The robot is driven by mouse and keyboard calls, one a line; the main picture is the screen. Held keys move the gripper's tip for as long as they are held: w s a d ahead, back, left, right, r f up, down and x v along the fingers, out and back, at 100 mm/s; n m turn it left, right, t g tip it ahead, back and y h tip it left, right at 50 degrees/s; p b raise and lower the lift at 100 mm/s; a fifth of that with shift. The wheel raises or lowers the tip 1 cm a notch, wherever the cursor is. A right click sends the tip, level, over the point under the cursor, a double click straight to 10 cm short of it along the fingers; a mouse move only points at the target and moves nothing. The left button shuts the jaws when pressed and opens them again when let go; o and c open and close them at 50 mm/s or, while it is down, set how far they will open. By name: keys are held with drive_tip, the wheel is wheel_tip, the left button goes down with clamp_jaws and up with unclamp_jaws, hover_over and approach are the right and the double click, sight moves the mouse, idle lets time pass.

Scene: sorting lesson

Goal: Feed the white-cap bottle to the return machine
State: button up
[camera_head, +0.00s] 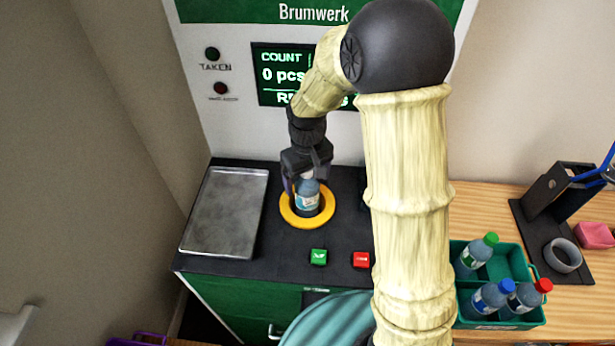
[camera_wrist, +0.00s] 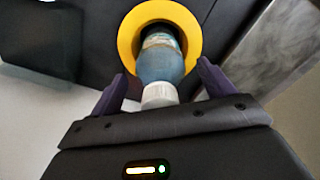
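The white-cap bottle (camera_wrist: 162,62) has a blue body and a label. It stands cap-up within the yellow ring (camera_wrist: 129,38) of the return machine (camera_head: 240,179); how far its bottom reaches in is hidden. In the head view the bottle (camera_head: 308,196) shows below my gripper (camera_head: 305,182), and the ring (camera_head: 289,216) surrounds its base. In the wrist view my gripper (camera_wrist: 160,88) has its purple fingers apart, one on each side of the white cap (camera_wrist: 159,95), with gaps between fingers and bottle. The machine's screen reads "0 pcs".
A metal tray (camera_head: 225,212) lies left of the ring. A green button (camera_head: 318,257) and a red button (camera_head: 361,260) are in front. A teal crate (camera_head: 520,262) with several bottles stands on the wooden table at right, near a black stand (camera_head: 548,190).

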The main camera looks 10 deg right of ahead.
drive_tip(key=shift+r, duration=0.1)
wheel_tip(320, 180, up, 17)
drive_tip(key=b, duration=0.2)
idle(0.5)
idle(0.3)
drive_tip(key=s+d+f+m+t, duration=0.1)
drive_tip(key=s+d+f+m, duration=0.1)
drive_tip(key=s+d+f, duration=0.3)
drive_tip(key=s+d+f+m+t, duration=0.1)
drive_tip(key=s+d+f+m, duration=0.2)
drive_tip(key=s+f, duration=0.4)
wheel_tip(320, 180, down, 3)
drive_tip(key=shift+s+d+r+t, duration=0.2)
drive_tip(key=shift+d+t, duration=0.1)
drive_tip(key=shift+d, duration=0.6)
drive_tip(key=shift+w, duration=0.1)
